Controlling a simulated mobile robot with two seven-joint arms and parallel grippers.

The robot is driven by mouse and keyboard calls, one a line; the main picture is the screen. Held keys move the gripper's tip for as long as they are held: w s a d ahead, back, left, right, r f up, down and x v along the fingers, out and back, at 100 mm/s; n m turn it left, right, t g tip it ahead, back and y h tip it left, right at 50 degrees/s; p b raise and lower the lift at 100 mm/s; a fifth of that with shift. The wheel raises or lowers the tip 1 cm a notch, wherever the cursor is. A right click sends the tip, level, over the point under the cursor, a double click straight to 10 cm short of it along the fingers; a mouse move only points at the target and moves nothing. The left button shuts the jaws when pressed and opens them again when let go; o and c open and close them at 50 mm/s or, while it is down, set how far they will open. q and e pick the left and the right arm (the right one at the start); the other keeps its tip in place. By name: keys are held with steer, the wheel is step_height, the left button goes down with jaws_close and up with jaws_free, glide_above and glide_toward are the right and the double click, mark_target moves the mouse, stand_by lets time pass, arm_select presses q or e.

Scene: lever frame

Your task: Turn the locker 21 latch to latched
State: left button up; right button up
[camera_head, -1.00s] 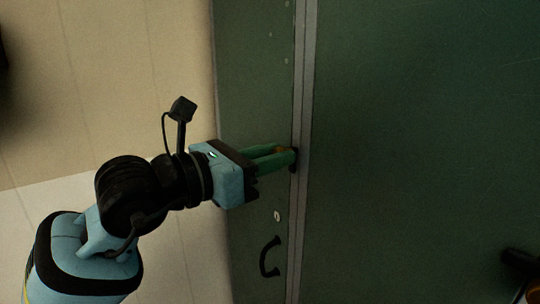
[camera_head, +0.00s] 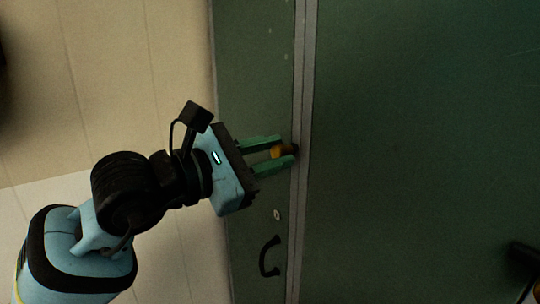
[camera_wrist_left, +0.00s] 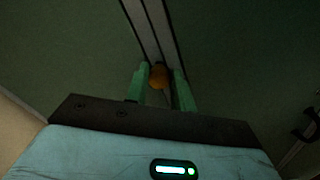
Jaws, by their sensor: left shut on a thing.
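The latch (camera_head: 283,151) is a small orange-yellow knob with a dark end, on the narrow green locker panel beside a grey vertical strip. My left gripper (camera_head: 284,151) reaches it from the left, with one green finger above the latch and one below. In the left wrist view the latch (camera_wrist_left: 158,76) sits between the two fingertips, and the gripper (camera_wrist_left: 159,78) is shut on it. The fingers hide part of the latch, and I cannot read its exact angle. No number is legible on the locker. My right gripper does not show.
A black pull handle (camera_head: 269,256) sticks out of the panel below the latch, with a small pale oval plate (camera_head: 277,215) between them. A wide green panel (camera_head: 430,130) fills the right. A beige wall (camera_head: 110,80) is at the left.

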arm_select(q)
steer(key=m+b, duration=0.1)
steer(key=m, duration=0.2)
steer(key=shift+f+m, duration=0.1)
steer(key=shift+m, duration=0.2)
steer(key=m+b, duration=0.1)
steer(key=m, duration=0.2)
steer(key=shift+m, duration=0.3)
steer(key=m+b, duration=0.1)
steer(key=m, duration=0.2)
steer(key=shift+b, duration=0.35)
steer(key=shift+m, duration=0.4)
steer(key=o, duration=1)
